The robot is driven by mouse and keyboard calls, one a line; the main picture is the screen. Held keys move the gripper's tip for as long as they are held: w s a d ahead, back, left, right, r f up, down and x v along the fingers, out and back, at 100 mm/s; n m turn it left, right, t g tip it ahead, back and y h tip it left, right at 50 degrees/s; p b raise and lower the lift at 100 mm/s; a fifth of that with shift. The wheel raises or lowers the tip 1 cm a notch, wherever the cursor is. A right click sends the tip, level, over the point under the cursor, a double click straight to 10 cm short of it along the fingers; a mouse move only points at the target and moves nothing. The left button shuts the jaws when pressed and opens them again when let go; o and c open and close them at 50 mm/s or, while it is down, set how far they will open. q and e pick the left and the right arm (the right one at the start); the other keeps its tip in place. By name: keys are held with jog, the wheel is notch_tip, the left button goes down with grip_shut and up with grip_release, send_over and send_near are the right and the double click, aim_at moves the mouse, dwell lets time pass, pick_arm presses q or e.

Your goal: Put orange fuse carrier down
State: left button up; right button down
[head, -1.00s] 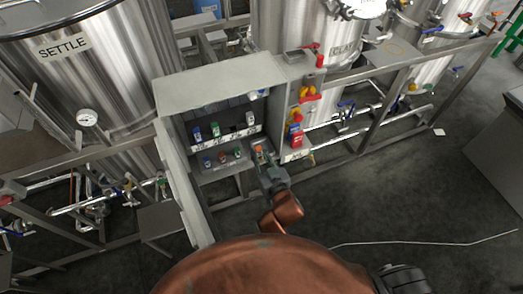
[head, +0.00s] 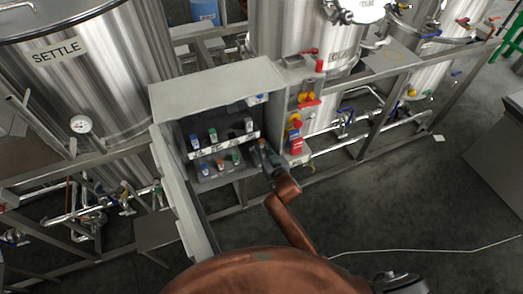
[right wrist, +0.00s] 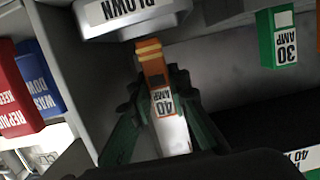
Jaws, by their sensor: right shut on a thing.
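The orange fuse carrier (right wrist: 153,66) has a white "40 AMP" label and a pale lower part. My right gripper (right wrist: 158,88) is shut on it, with dark green fingers on both sides. Its orange end reaches up to the edge of a grey holder marked "BLOWN" (right wrist: 135,14); I cannot tell whether they touch. In the head view my right gripper (head: 264,152) is at the right front of the open grey cabinet (head: 215,88), and it mostly hides the carrier. My left gripper is not in view.
A green "30 AMP" carrier (right wrist: 285,38) is beside the held one. Several other carriers stand in two rows in the cabinet. Switches (head: 305,98) line the cabinet's right side.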

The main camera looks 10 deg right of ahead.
jog(key=shift+f+b, duration=0.3)
jog(key=shift+f, duration=1.3)
jog(key=shift+f, duration=0.2)
jog(key=c, duration=1.8)
grip_release()
jog(key=shift+r, duration=0.15)
